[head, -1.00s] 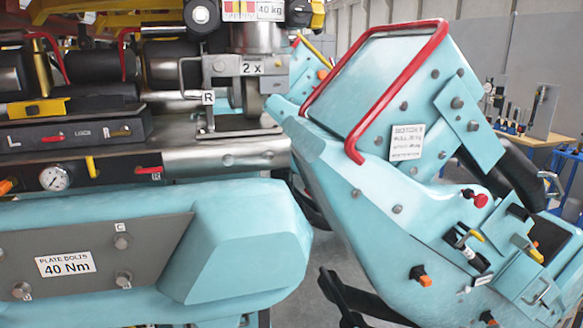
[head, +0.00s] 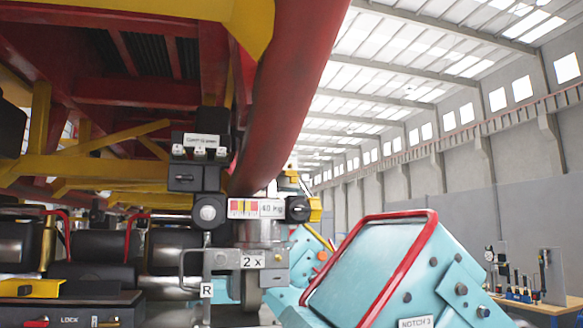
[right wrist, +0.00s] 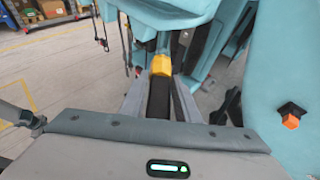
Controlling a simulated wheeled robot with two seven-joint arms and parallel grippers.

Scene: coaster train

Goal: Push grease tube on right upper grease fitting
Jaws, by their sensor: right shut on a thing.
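In the right wrist view my right gripper (right wrist: 160,88) is shut on a dark, tube-like tool (right wrist: 158,101) with a yellow collar (right wrist: 161,65). I take it to be the grease tube; its far end runs up under a light-blue part and is hard to make out. In the head view a wheel assembly (head: 248,237) hangs under the red rail, with "40 kg" and "2 x" labels and an "R" tag (head: 207,289). I cannot tell which part is the grease fitting. My left gripper is in neither view.
A thick red rail (head: 290,90) and yellow beams (head: 95,165) cross above. A light-blue body with a red bar frame (head: 375,265) stands at right. A workbench with tools (head: 530,300) is farther right. Light-blue bodywork (right wrist: 290,60) lies close beside the gripper in the wrist view.

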